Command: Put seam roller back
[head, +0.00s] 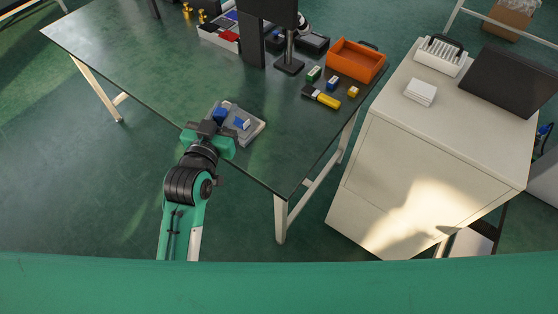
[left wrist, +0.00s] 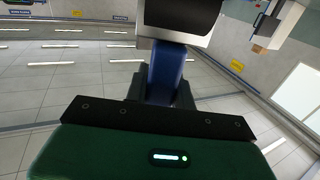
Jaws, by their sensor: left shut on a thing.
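My left gripper (head: 210,130) is at the near left edge of the dark table (head: 190,60). It is shut on the seam roller (head: 220,115), seen as a blue piece just past the fingers. In the left wrist view the blue handle (left wrist: 167,75) stands between the dark fingers, with a pale and black head at its far end. A grey tray (head: 256,132) lies just beyond the gripper, with a blue and white piece (head: 242,123) on it. I cannot tell whether the roller touches the tray. My right gripper is not in view.
A yellow and black tool (head: 325,99), small blocks and an orange bin (head: 356,61) are at the table's right side. A dark stand (head: 290,62) is at the back. A white cabinet (head: 400,150) stands to the right. The table's middle is clear.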

